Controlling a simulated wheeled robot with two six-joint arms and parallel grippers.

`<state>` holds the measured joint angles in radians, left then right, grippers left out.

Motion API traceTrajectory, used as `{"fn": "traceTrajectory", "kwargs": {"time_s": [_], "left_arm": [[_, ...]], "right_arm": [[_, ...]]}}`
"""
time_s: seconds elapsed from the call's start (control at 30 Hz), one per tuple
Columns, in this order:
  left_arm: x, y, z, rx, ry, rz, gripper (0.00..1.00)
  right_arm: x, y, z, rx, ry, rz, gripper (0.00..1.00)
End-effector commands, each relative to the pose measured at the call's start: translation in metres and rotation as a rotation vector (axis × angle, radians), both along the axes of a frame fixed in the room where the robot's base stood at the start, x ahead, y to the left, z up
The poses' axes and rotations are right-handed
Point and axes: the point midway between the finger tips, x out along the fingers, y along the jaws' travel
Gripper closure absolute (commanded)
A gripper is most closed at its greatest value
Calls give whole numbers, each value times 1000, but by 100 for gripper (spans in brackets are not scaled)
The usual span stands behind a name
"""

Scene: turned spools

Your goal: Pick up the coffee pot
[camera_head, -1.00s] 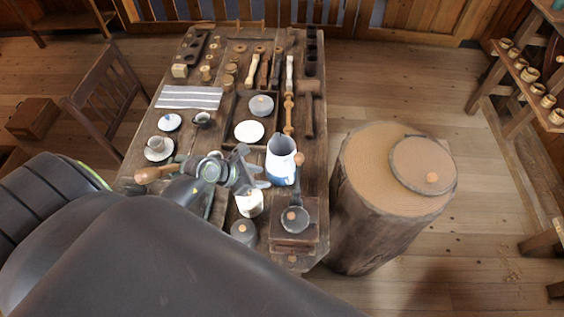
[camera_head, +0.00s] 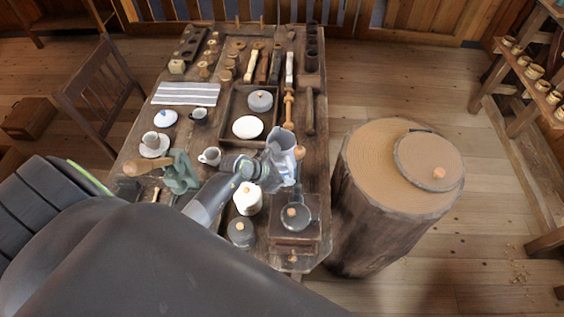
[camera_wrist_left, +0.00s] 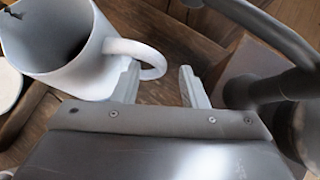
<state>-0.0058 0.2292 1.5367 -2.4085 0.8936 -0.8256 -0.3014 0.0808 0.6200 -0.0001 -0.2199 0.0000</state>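The coffee pot (camera_head: 281,142) is a tall pale jug with an open top, standing upright on the table in the head view. In the left wrist view its pale body (camera_wrist_left: 84,62) fills the upper left, with its loop handle (camera_wrist_left: 150,58) reaching right. My left gripper (camera_head: 284,172) is at the pot and hides its lower part in the head view. In the left wrist view the two fingers (camera_wrist_left: 158,84) are apart, with the handle's outer end at the gap between them. Whether they touch the handle I cannot tell. My right gripper is not in view.
A white lidded jar (camera_head: 248,201), a dark lidded pot (camera_head: 241,235) and a grinder-like box (camera_head: 295,242) stand nearby on the near side. A tray (camera_head: 226,127) holds a white plate (camera_head: 248,127). A cup (camera_head: 210,156) is to the left. A large stump (camera_head: 385,225) stands right of the table.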

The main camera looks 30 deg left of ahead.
Motion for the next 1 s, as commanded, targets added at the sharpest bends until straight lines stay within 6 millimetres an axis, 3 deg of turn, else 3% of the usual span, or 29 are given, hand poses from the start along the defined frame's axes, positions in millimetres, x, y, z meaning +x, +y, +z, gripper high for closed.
{"fn": "traceTrajectory", "kwargs": {"time_s": [0.03,0.2,0.5,0.8,1.0], "left_arm": [[5,-3,-10,-1,-2,-1,61],[17,-11,-23,-2,-1,1,61],[21,-13,-24,0,0,1,61],[21,-13,-24,1,0,1,98],[21,-13,-24,1,0,1,100]], "right_arm": [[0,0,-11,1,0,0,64],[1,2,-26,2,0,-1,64],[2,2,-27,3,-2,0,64],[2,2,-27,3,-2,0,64],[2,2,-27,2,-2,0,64]]}}
